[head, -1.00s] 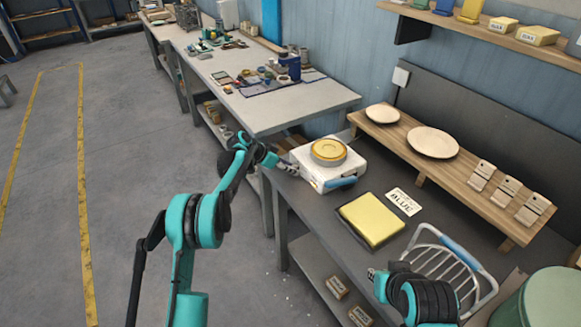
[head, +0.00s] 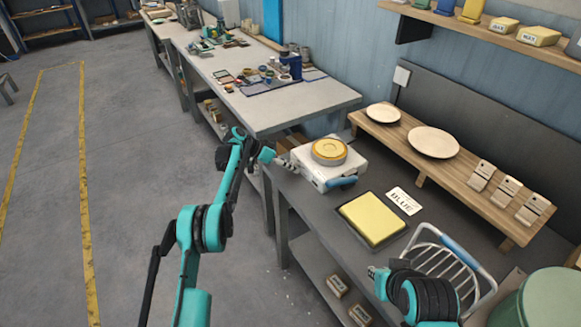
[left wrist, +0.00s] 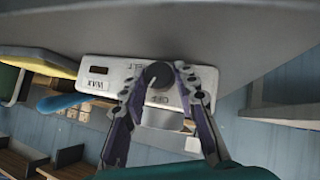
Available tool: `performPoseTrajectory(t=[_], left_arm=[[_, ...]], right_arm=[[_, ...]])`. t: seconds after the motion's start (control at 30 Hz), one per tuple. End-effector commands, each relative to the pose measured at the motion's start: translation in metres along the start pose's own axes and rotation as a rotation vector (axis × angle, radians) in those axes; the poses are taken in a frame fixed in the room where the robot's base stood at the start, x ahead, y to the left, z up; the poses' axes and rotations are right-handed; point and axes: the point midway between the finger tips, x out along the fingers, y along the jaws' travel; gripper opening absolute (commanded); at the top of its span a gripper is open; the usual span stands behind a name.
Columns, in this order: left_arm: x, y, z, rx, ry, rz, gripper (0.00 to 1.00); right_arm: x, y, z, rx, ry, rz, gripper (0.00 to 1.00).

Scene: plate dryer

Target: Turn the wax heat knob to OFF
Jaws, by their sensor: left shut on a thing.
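The wax heater (head: 318,172) is a white box with a round yellow wax pot (head: 329,151) on top, at the table's left end. In the left wrist view its front panel (left wrist: 110,70) shows upside down, with WAX, MELT and OFF lettering. The dark round knob (left wrist: 158,73) sits on this panel. My left gripper (left wrist: 160,80) is shut on the knob, one finger on each side; it also shows at the heater's left side in the head view (head: 285,163). I cannot make out the knob's pointer. My right gripper (head: 377,276) hangs low, away from the heater.
A wooden shelf (head: 392,147) with plates runs behind. A cluttered bench (head: 300,103) lies farther back.

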Motion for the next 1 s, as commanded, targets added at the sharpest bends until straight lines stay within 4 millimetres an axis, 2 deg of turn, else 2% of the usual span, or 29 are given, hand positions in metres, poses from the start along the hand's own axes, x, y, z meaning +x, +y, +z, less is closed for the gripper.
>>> performPoseTrajectory(t=[0.03,0.07,0.1,0.13,0.4,0.53,1.0], left_arm=[[0.001,0.001,0.000,0.001,-0.002,0.001,0.00],[0.001,0.001,0.000,0.001,-0.002,0.001,0.37],[0.001,0.001,0.000,0.001,-0.002,0.001,0.47],[0.001,0.001,0.000,0.001,-0.001,0.001,0.49],[0.000,0.000,0.000,0.001,-0.001,0.000,0.49],[-0.009,0.000,0.000,-0.001,0.000,-0.001,0.49],[-0.101,-0.001,0.000,0.000,0.000,-0.001,0.49]], right_arm=[[0.000,0.000,0.000,0.000,0.000,0.000,0.15],[0.000,0.000,0.000,0.000,0.000,0.000,0.15],[0.000,0.000,0.000,0.000,0.000,0.000,0.15],[0.000,0.000,0.000,0.000,0.000,0.000,0.15],[0.000,0.000,0.000,0.000,0.000,0.000,0.15],[0.000,0.000,0.000,0.000,0.000,0.000,0.15],[0.000,0.000,0.000,0.000,0.000,0.000,0.15]])
